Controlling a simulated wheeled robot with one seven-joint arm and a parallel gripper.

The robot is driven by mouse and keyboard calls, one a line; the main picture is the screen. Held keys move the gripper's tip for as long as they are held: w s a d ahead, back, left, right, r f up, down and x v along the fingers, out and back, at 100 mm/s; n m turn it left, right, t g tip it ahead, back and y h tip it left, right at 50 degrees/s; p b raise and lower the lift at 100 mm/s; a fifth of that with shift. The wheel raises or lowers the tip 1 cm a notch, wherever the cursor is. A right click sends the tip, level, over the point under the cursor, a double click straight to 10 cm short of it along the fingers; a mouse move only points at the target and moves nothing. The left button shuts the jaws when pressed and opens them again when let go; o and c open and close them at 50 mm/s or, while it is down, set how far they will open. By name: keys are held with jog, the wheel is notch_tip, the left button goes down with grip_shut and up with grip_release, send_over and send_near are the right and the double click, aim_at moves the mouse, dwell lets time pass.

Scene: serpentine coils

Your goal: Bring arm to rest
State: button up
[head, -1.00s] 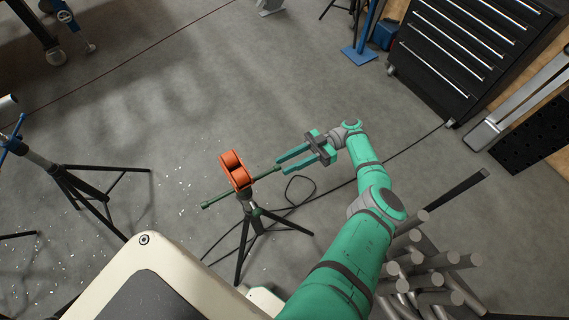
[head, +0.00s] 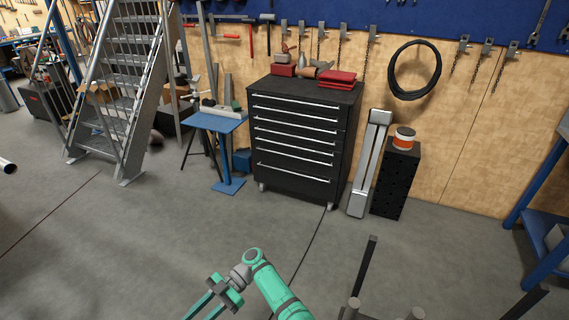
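My green arm (head: 275,290) reaches up from the bottom edge of the head view, a little left of centre. My gripper (head: 203,307) points to the lower left. Its two green fingers stand apart with nothing visible between them. Their tips are cut off by the bottom edge of the view. The gripper is over bare grey floor, clear of the furniture behind.
A black drawer cabinet (head: 300,140) stands ahead, with a blue stand (head: 218,122) to its left and a black perforated block (head: 396,180) to its right. Grey bars (head: 366,270) rise at the lower right. Metal stairs (head: 125,85) stand at the left. Open floor lies between.

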jog(key=s+a+f+m+t+y, duration=0.3)
jog(key=a+f+m+t, duration=0.9)
jog(key=t, duration=0.1)
jog(key=s+d+f+m+t+h, duration=0.35)
jog(key=d+m, duration=0.25)
jog(key=d, duration=0.3)
jog(key=s+d+f+m+t+h, duration=0.2)
jog(key=s+d+m+t+h, duration=0.3)
jog(key=d, duration=0.3)
jog(key=s+d+r+m+t+h, duration=0.1)
jog(key=s+d+r+m+h, duration=0.1)
jog(key=s+d+r, duration=0.4)
jog(key=s+d+r+m+t+h, duration=0.2)
jog(key=s+d+r, duration=0.15)
jog(key=d, duration=0.45)
jog(key=s+d+r+t, duration=0.1)
jog(key=s+d+r, duration=0.1)
jog(key=r, duration=0.3)
jog(key=s+d+r+t+h, duration=0.1)
jog(key=s+d+r, duration=0.2)
jog(key=r, duration=0.3)
jog(key=s+d+r+t, duration=0.1)
jog(key=s+d+r, duration=0.1)
jog(key=r, duration=0.4)
jog(key=shift+s+d+m, duration=0.25)
jog(key=shift+d+m, duration=0.05)
jog(key=shift+d, duration=0.2)
jog(key=shift+w, duration=0.1)
